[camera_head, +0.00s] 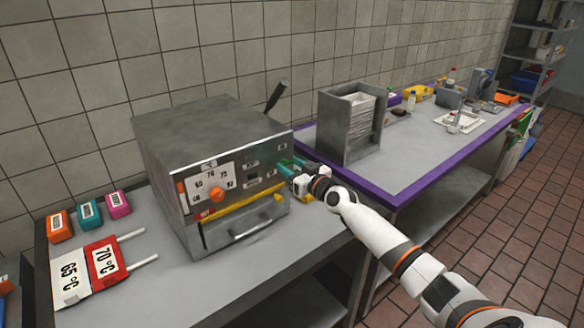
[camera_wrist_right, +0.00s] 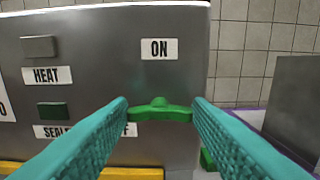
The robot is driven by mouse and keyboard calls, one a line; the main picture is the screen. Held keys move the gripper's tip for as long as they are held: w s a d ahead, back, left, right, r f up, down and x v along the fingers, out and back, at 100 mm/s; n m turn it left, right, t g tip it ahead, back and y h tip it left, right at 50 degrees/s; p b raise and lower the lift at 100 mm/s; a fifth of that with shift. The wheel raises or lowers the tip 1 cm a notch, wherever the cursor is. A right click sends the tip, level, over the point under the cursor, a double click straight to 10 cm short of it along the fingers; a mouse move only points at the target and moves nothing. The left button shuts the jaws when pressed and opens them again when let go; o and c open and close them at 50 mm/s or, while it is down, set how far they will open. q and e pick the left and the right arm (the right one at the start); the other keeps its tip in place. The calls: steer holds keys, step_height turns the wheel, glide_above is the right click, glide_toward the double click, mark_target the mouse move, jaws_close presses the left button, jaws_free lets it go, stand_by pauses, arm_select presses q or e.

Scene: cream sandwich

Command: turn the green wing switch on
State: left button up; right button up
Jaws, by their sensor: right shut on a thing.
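The green wing switch (camera_wrist_right: 160,109) is on the grey front panel of the metal machine (camera_head: 205,125). Its wings lie roughly level, below the ON label (camera_wrist_right: 159,49); a label ending in F is partly hidden lower left. My right gripper (camera_head: 288,171) reaches the right side of the panel. In the wrist view its teal fingers (camera_wrist_right: 160,112) are shut on the switch, one at each wing end. In the head view the gripper hides the switch. My left gripper is not in view.
The machine also has an orange dial (camera_head: 217,195), a HEAT button (camera_wrist_right: 38,47), a yellow strip (camera_head: 235,212) and a drawer handle (camera_head: 250,232). Temperature cards (camera_head: 72,272) and coloured blocks (camera_head: 60,226) lie left. A metal bin (camera_head: 337,125) stands on the purple-edged table.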

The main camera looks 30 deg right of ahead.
steer(key=shift+m, duration=0.3)
steer(key=m+b, duration=0.1)
steer(key=m, duration=0.3)
steer(key=shift+f, duration=0.1)
steer(key=m, duration=0.4)
steer(key=shift+d+m+b, duration=0.1)
steer(key=shift+m+b, duration=0.2)
steer(key=m, duration=0.3)
steer(key=shift+m, duration=0.3)
steer(key=m+p, duration=0.1)
steer(key=m, duration=0.3)
steer(key=shift+d+f+m, duration=0.1)
steer(key=shift+m, duration=0.6)
steer(key=o, duration=1)
steer(key=shift+s, duration=0.1)
